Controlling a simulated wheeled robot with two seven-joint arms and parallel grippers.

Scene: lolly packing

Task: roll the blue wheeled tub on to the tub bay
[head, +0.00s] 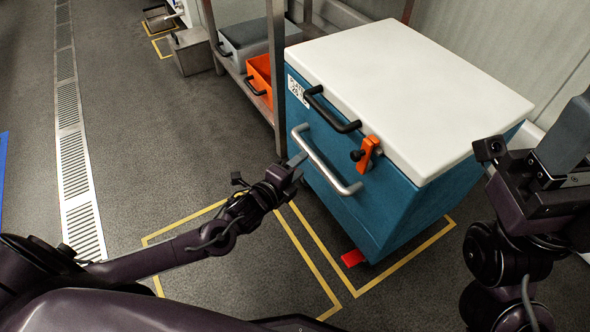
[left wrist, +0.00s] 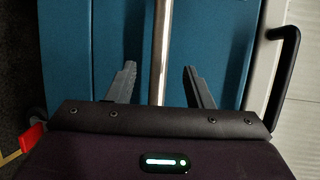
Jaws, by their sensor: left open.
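The blue wheeled tub (head: 400,205) stands upright with its white lid (head: 400,80) closed. A silver bar handle (head: 322,163) runs across its near face, with an orange latch (head: 367,153) above. My left gripper (head: 296,164) is open at the bar's left end. In the left wrist view, the bar (left wrist: 161,40) runs between its spread fingers, apparently without contact. My right gripper (head: 530,160) is by the tub's right side; its fingers are unclear.
A yellow floor outline (head: 402,261) surrounds the tub's foot. Another yellow outline (head: 308,265) to its left looks empty apart from my arm above it; no label shows which is the bay. A metal rack (head: 278,70) with an orange crate (head: 262,80) stands behind left. Floor at left is clear.

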